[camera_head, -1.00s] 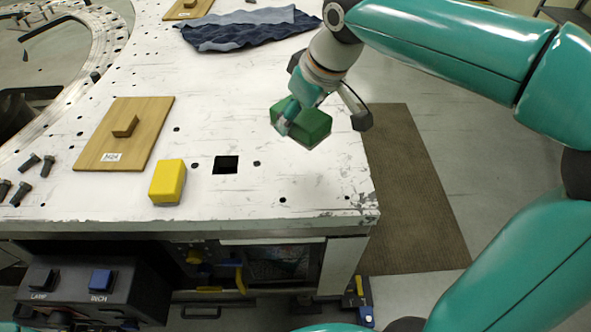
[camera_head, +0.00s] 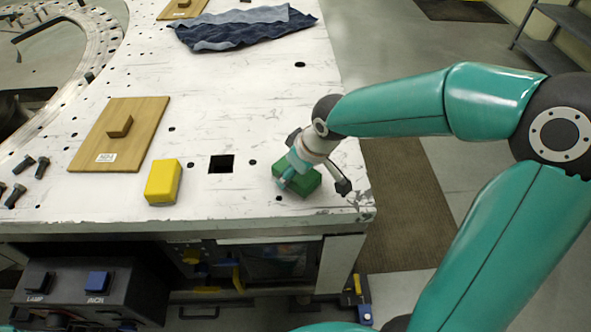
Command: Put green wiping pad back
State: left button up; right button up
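The green wiping pad (camera_head: 305,187) is a small green block near the front right corner of the white table (camera_head: 240,120). My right gripper (camera_head: 311,184) comes down over it from the upper right. One fingertip lies over the pad's left side, and a dark finger shows to its right. The pad has moved together with the gripper, so it appears held; the contact on the far side is hidden. The pad is low over the tabletop; I cannot tell whether it touches. My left gripper is not in view.
A wooden board with a handle (camera_head: 119,136) lies further left, beside several bolts (camera_head: 24,164). Blue cloths (camera_head: 240,27) lie at the back. A button box (camera_head: 83,290) sits below the front edge.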

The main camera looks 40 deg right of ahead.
jog(key=o, duration=1.1)
jog(key=shift+f, duration=0.15)
jog(key=shift+s, duration=0.1)
jog(key=v, duration=1.2)
